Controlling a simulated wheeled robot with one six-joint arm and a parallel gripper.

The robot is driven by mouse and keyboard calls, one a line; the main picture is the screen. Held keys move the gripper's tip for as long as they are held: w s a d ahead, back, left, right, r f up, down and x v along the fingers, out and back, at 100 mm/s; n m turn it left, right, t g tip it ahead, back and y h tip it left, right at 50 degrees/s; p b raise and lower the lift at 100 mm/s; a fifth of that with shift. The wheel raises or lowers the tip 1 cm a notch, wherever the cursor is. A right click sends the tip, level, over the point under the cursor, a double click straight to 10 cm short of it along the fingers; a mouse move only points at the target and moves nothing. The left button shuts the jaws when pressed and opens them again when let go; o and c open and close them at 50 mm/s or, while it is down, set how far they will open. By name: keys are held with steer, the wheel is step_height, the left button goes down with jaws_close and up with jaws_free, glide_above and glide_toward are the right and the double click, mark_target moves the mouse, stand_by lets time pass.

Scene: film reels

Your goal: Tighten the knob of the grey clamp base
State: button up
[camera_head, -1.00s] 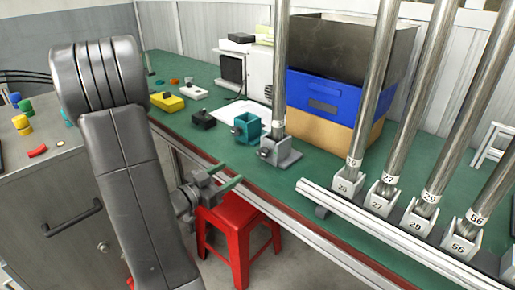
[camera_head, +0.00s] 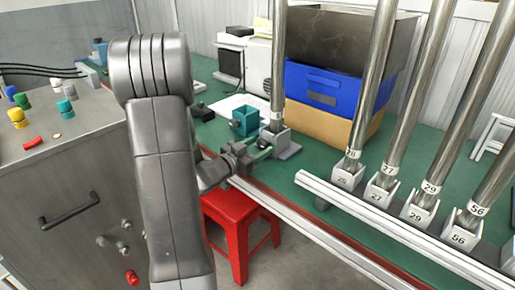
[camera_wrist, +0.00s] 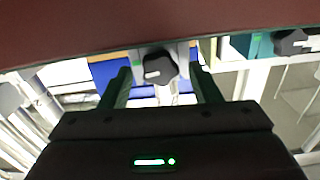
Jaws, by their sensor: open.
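The grey clamp base (camera_head: 286,148) stands on the green table near its front edge, with a steel pole (camera_head: 278,60) upright in it. My gripper (camera_head: 262,149) is at its front left side, and its fingers partly hide the base. In the wrist view its black knob (camera_wrist: 160,66) shows between the fingertips of my gripper (camera_wrist: 163,77). The two fingers are spread open, one on each side of the knob, with visible space beside it. I cannot tell how far the fingers reach around the knob.
A teal clamp base (camera_head: 245,121) stands just left of the grey one; its black knob (camera_wrist: 291,42) shows in the wrist view. Several numbered poles stand in a rack (camera_head: 390,215) at right. A blue bin (camera_head: 325,90) is behind. A red stool (camera_head: 238,220) stands below the table edge.

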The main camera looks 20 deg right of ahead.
steer(key=shift+d, duration=0.1)
steer(key=c, duration=1)
steer(key=shift+f+m+b, duration=0.15)
steer(key=shift+m+b, duration=0.35)
steer(key=shift+b, duration=0.05)
steer(key=shift+m, duration=0.4)
steer(key=o, duration=1)
steer(key=p+v, duration=0.1)
steer(key=v, duration=1.2)
steer(key=shift+a, duration=0.4)
